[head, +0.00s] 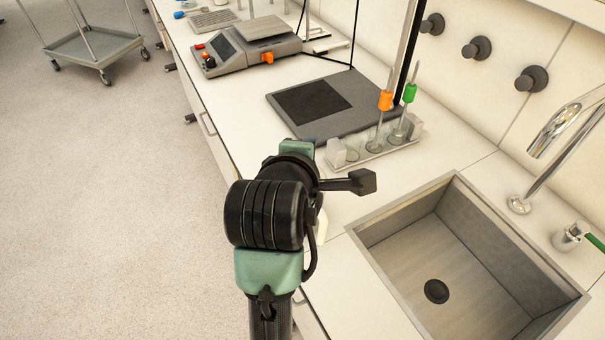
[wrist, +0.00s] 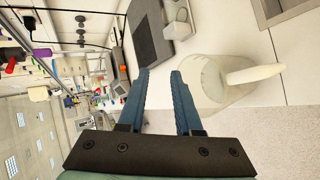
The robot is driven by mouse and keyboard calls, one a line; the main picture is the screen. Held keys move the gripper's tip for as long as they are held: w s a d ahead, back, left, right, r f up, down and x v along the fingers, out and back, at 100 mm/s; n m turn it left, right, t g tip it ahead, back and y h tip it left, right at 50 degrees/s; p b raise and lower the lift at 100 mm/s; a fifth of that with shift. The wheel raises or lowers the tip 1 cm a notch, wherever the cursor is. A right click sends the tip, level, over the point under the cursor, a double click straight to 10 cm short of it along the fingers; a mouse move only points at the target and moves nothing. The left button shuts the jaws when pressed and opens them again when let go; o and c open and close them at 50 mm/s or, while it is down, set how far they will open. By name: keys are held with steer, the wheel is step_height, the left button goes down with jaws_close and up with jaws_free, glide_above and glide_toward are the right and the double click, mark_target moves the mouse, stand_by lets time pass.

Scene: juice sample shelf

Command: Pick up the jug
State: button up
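The jug (wrist: 213,80) is a clear, translucent vessel with a thick white handle (wrist: 256,73). In the wrist view it is on the white counter at the right, close to the counter's edge. My gripper (wrist: 160,72) has two blue fingers, which are apart with nothing between them. The jug lies just right of the right finger, outside the gap; I cannot tell whether they touch. In the head view my arm hides the fingers and most of the jug; a small whitish piece (head: 321,226) beside my wrist may be part of it.
A sink (head: 440,270) with a tap (head: 545,150) is at the right. Behind my wrist are a dark grey board (head: 310,102) and a rack of glassware (head: 372,152) with orange- and green-topped sticks. A scale (head: 250,45) stands farther back. Open floor is at the left.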

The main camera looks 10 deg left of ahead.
mark_target(320, 230)
steer(key=s+n+g+p, duration=0.1)
steer(key=s+n+p, duration=0.1)
steer(key=p, duration=0.1)
steer(key=s+n+g+p, duration=0.1)
steer(key=n+g+p, duration=0.1)
steer(key=p, duration=0.2)
steer(key=shift+s+a+r+g+h, duration=0.2)
steer(key=shift+s+g+h, duration=0.1)
steer(key=shift+s+h, duration=0.1)
steer(key=s+d+f+n+g+h+p, duration=0.1)
steer(key=s+n+g+p, duration=0.3)
steer(key=s+n+p, duration=0.3)
steer(key=shift+m, duration=0.7)
steer(key=p+x, duration=0.2)
steer(key=x, duration=1)
steer(key=shift+w+f, duration=0.25)
jaws_close()
steer(key=shift+r, duration=0.1)
